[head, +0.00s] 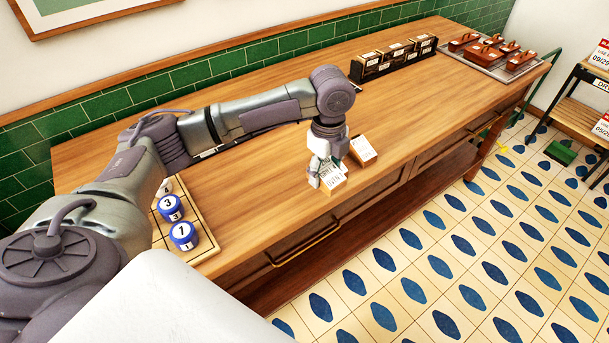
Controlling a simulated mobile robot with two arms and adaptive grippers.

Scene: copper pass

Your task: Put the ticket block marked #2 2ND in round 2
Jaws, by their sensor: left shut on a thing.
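My left gripper (324,172) is shut on a small ticket block (334,186) with a white top and pale wooden sides, near the counter's front edge. Its print is too small to read surely, and I cannot tell if it touches the counter. A second ticket block (363,150), with a white top and an orange-brown side, stands just to the right of the gripper. Blue round pieces marked 3 (170,206) and 1 (184,235) stand on a pale board (203,246) at the left. My left arm hides part of that board. I see no readable round 2.
A dark rack of labelled boxes (394,57) stands at the back of the wooden counter (270,210). A tray (474,61) with several brown handled blocks is at the far right end. A shelf cart (575,125) stands on the floor at right.

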